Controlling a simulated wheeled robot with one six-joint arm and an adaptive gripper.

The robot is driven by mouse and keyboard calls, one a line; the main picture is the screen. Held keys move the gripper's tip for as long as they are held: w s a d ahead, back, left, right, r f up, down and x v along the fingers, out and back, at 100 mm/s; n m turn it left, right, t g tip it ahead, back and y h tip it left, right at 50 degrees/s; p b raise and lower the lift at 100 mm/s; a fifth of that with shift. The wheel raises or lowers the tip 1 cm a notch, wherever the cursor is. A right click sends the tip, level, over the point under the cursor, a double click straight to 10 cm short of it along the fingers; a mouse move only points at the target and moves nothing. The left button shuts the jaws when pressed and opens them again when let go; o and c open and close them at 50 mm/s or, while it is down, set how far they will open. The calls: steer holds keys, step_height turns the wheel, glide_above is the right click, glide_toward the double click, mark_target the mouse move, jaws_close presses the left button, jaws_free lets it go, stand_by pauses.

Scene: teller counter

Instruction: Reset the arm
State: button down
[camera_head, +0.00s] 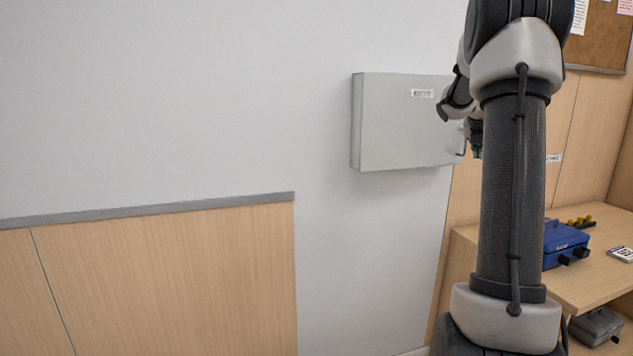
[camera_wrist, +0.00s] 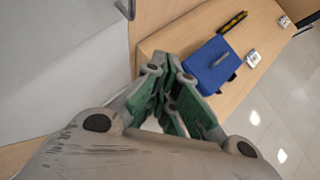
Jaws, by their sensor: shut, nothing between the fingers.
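My gripper (camera_wrist: 168,72) is shut and empty in the wrist view, its green-sided fingers close together and pointing toward the counter side. In the head view my arm stands upright at the right, and its far end bends behind it beside the grey wall cabinet (camera_head: 405,122). Only a small part of the gripper end shows there, close to the cabinet's handle (camera_head: 462,148); I cannot tell whether they touch. The cabinet's front looks closed in the head view, though its right edge is partly hidden by my arm.
A wooden counter (camera_head: 575,290) at the right holds a blue box (camera_head: 563,243), a yellow-and-black tool (camera_wrist: 232,22) and a white card (camera_head: 622,254). A dark grey box (camera_head: 597,326) sits below. A corkboard (camera_head: 601,35) hangs above. Space before the left wall looks clear.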

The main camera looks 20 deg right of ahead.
steer(key=s+a+f+m+g+y, duration=0.25)
steer(key=s+a+f+m, duration=0.55)
steer(key=m, duration=0.7)
steer(key=s+a+m+y, duration=0.1)
steer(key=s+a+m, duration=0.2)
steer(key=s+a, duration=0.4)
steer(key=s+a+m+t+y, duration=0.1)
steer(key=s+a+m+y, duration=0.1)
steer(key=s+a, duration=0.6)
steer(key=s+a+m+y, duration=0.1)
steer(key=s+a+m, duration=0.4)
steer(key=a, duration=1.4)
steer(key=shift+s+r+y, duration=0.35)
steer(key=shift+s+r, duration=0.1)
steer(key=shift+s, duration=0.7)
steer(key=shift+d+t, duration=0.15)
steer(key=shift+t, duration=0.1)
